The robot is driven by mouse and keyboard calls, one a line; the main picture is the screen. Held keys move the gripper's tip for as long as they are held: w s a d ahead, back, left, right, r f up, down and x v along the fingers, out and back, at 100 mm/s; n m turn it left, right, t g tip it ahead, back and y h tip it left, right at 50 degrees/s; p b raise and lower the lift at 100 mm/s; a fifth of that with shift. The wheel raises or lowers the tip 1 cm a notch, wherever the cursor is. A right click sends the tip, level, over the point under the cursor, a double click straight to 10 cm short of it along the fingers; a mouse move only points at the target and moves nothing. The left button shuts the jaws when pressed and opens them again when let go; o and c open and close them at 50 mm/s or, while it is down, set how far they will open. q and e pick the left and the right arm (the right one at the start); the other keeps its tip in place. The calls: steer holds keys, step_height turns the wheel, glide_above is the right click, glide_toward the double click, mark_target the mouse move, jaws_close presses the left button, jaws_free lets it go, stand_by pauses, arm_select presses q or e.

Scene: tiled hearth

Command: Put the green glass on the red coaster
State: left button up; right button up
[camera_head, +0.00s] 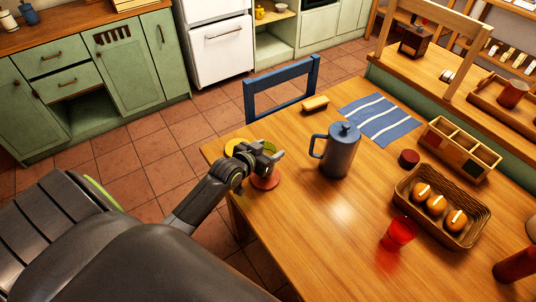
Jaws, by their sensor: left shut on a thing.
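My left gripper (268,158) is over the left end of the wooden table, shut on the green glass (268,147). Only a small part of the green glass shows behind the fingers. The red coaster (264,183) lies on the table just below the gripper and is partly covered by it. The glass appears to be over or just behind the coaster; I cannot tell whether it touches it. My right gripper is not in view.
A yellow coaster (233,146) lies behind my left gripper. A blue-grey jug (341,155) stands close on the right. A red glass (398,233), a basket (458,240) with buns and a divided box (474,160) are farther right. The table's front middle is clear.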

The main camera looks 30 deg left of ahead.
arm_select(q)
steer(key=shift+w+f, duration=0.1)
steer(key=shift+f, duration=0.95)
steer(key=shift+f, duration=0.1)
steer(key=o, duration=1.7)
steer(key=shift+f, duration=0.1)
steer(key=shift+c, duration=0.2)
steer(key=shift+r, duration=0.25)
steer(key=v, duration=1.2)
steer(key=shift+f, duration=0.15)
